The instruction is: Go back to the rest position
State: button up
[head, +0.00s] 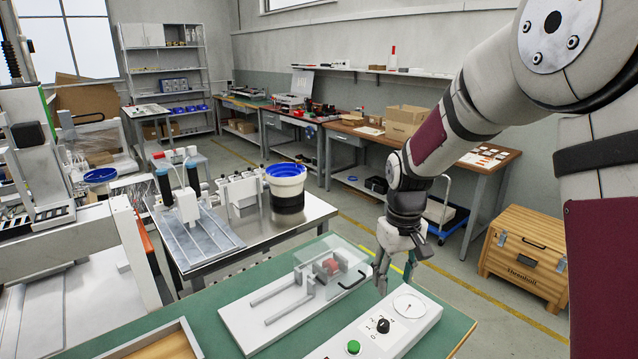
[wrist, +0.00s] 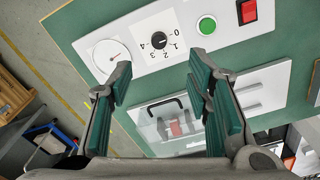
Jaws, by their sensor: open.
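My gripper (head: 394,272) hangs from my arm above the right part of the green table (head: 205,322). It is open and empty, with green pads on its fingers in the wrist view (wrist: 165,90). Below it is a white control panel (head: 417,325) with a round dial (head: 409,306), a black rotary knob (head: 383,326) and a green button (head: 353,346). The wrist view also shows a red switch (wrist: 247,11) on the panel. The gripper appears apart from the panel. Left of it stands a white fixture with a clear cover (head: 335,262) over a red part (head: 329,267).
A wooden chest (head: 525,255) stands on the floor at the right. A wooden tray (head: 160,343) lies at the front left. Workbenches line the back wall, with open floor before them.

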jog(key=s+r+m+t+p, duration=0.1)
jog(key=s+r+t+p, duration=0.1)
jog(key=s+r, duration=1.3)
jog(key=s+r+m+t, duration=0.1)
jog(key=s+r, duration=0.1)
jog(key=s, duration=1.3)
jog(key=shift+s+d+r+m+t+p, duration=0.15)
jog(key=shift+r+m+t+p, duration=0.15)
jog(key=shift+r+t+p, duration=0.1)
